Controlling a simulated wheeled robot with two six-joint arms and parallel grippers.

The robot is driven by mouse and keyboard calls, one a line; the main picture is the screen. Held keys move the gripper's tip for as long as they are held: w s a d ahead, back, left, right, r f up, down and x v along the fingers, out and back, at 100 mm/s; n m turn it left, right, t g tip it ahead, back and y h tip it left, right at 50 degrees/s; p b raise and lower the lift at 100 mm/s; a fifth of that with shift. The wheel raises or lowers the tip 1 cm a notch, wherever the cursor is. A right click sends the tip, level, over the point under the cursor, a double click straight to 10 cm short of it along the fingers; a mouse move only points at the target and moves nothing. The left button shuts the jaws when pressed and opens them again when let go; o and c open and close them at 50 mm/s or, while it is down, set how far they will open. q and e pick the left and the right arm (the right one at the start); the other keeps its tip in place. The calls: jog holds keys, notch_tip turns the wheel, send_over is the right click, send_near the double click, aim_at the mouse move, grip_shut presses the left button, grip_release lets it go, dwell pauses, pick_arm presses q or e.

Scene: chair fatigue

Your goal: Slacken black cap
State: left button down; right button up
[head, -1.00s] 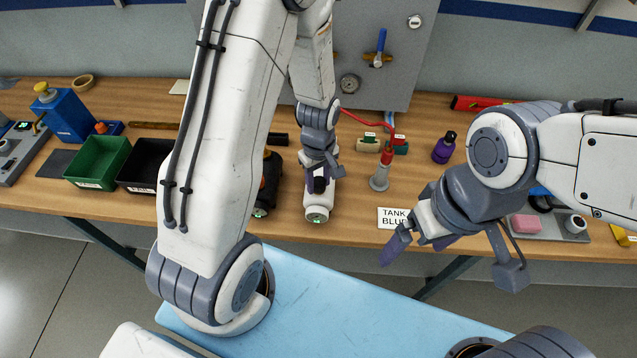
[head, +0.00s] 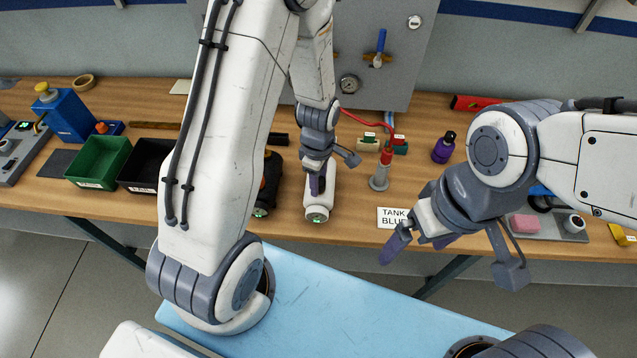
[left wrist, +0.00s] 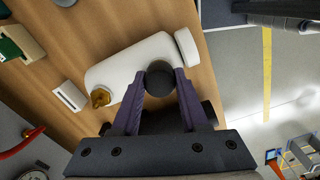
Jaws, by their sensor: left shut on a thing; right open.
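The black cap (left wrist: 160,79) sits between the two purple fingers of my left gripper (left wrist: 160,92) in the left wrist view, and they are shut on it. It is on the side of a white canister (left wrist: 138,68), which has a brass fitting nearby. In the head view the white canister (head: 319,207) lies on the bench with a small green light at its near end. My left gripper (head: 317,184) is over it and hides the cap there. My right gripper (head: 418,246) is open and empty in front of the bench's near edge.
A dark cylinder (head: 267,184) lies left of the canister. Green (head: 97,162) and black (head: 142,164) bins stand further left. A purple bottle (head: 444,148) stands back right.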

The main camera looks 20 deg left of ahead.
pick_arm(q)
jog(key=shift+c, duration=2.2)
grip_release()
jog(key=m, duration=0.3)
jog(key=shift+m, duration=0.5)
jog(key=m, duration=0.3)
jog(key=shift+m, duration=0.4)
